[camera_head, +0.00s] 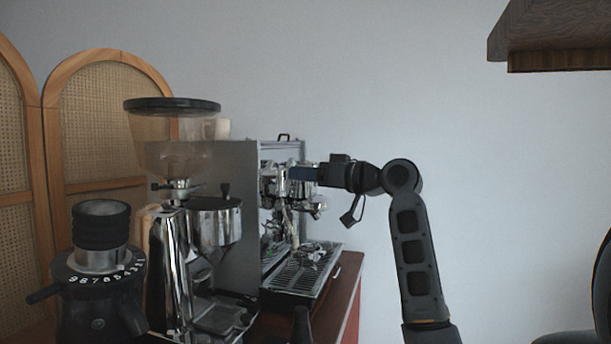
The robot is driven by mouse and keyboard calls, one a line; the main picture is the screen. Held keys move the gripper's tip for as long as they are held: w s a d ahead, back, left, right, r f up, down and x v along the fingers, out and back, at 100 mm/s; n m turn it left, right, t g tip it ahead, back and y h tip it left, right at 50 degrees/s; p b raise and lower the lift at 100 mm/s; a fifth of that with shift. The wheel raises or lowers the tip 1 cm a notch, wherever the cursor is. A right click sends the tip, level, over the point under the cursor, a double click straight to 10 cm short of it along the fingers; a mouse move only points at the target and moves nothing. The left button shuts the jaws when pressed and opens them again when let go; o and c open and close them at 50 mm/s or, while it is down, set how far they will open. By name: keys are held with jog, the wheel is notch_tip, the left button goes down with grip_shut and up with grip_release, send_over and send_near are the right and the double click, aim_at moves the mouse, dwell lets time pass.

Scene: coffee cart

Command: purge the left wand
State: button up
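The espresso machine (282,152) stands behind the grinder and shows its chrome group area side-on. A thin, light-coloured wand-like part (294,222) hangs at its front above the drip tray (292,279). I cannot tell for certain whether it is the left wand. The view is edge-on, so the finger gap is hidden. No steam is visible.
A tall chrome grinder (170,255) with a wide dark hopper lid and a black grinder (98,285) with a numbered dial stand at the left front. A reddish-brown counter (345,290) carries the machine. A wooden shelf (555,40) hangs upper right. The space right of my arm is mostly clear.

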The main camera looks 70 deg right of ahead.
aim_at(286, 172)
grip_shut()
notch_tip(286, 172, up, 2)
jog(key=g+p, duration=0.2)
jog(key=p, duration=0.3)
jog(key=shift+w+g, duration=0.1)
jog(key=shift+g, duration=0.2)
jog(key=g+p, duration=0.1)
jog(key=p, duration=0.1)
jog(key=g+p, duration=0.1)
jog(key=p, duration=0.2)
jog(key=shift+w+r+n, duration=0.2)
jog(key=shift+r+n, duration=0.2)
jog(key=shift+w+g+p, duration=0.1)
jog(key=shift+g+p, duration=0.7)
jog(key=shift+o, duration=2.2)
grip_release()
jog(key=b+v, duration=0.1)
jog(key=v, duration=0.6)
jog(key=shift+s+r, duration=0.2)
jog(key=shift+s, duration=0.1)
